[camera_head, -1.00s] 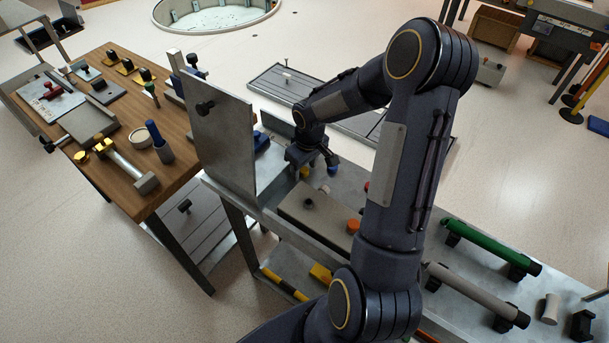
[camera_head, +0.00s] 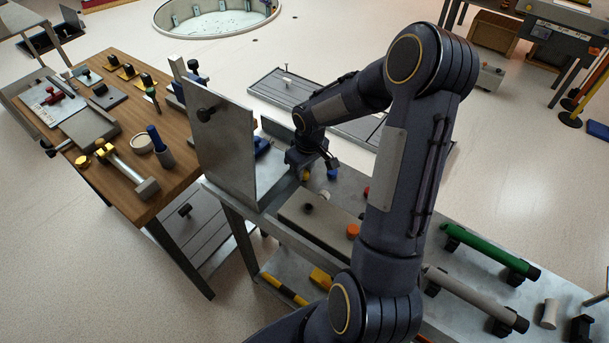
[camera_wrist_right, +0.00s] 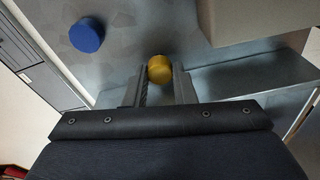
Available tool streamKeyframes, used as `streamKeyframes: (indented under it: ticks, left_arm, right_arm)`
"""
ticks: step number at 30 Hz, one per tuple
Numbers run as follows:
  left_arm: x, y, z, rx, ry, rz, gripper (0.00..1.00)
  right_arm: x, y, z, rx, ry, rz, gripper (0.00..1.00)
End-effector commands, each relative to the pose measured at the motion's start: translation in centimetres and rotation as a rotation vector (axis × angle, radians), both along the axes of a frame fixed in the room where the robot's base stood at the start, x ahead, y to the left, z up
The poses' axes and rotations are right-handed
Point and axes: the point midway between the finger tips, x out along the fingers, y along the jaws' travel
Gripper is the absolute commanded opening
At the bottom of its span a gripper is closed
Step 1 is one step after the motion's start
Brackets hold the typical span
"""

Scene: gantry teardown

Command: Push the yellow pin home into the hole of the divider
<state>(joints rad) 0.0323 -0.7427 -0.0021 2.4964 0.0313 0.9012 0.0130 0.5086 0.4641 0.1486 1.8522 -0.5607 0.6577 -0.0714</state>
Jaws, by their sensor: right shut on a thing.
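The divider (camera_head: 225,142) is an upright grey metal plate on the long metal bench, with a dark knob on its face. My right gripper (camera_wrist_right: 159,80) is shut on the yellow pin, and the round yellow head (camera_wrist_right: 160,70) shows between its fingertips in the right wrist view. In the head view a bit of yellow (camera_head: 306,175) shows just below my right wrist, to the right of the divider; the fingers are mostly hidden there. The hole and the pin's shank are hidden, so I cannot tell how deep the pin sits. My left gripper is out of view.
A blue round knob (camera_wrist_right: 87,35) lies near the gripper, left of the pin in the wrist view. A grey block (camera_head: 318,222) with dark and orange knobs is on the bench. A wooden table (camera_head: 125,185) with several parts stands left. Green (camera_head: 490,250) and grey rods lie right.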

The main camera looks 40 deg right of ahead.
Motion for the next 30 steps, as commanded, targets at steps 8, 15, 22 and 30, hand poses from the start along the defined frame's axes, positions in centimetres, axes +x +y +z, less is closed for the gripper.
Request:
streamKeyframes:
  ticks: [8, 15, 22, 30]
  left_arm:
    - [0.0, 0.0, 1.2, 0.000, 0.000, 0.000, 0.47]
    - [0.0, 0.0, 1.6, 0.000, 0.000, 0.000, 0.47]
    - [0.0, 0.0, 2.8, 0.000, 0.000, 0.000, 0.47]
    - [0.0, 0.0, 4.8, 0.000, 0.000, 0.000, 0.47]
  right_arm:
    - [-0.1, 0.0, 1.5, 0.001, 0.002, -0.001, 0.00]
    - [-0.1, 0.0, 2.1, 0.001, 0.004, -0.001, 0.00]
    - [0.0, 0.0, 3.7, 0.000, 0.001, 0.000, 0.00]
    - [0.0, 0.0, 6.5, 0.000, 0.001, 0.000, 0.00]
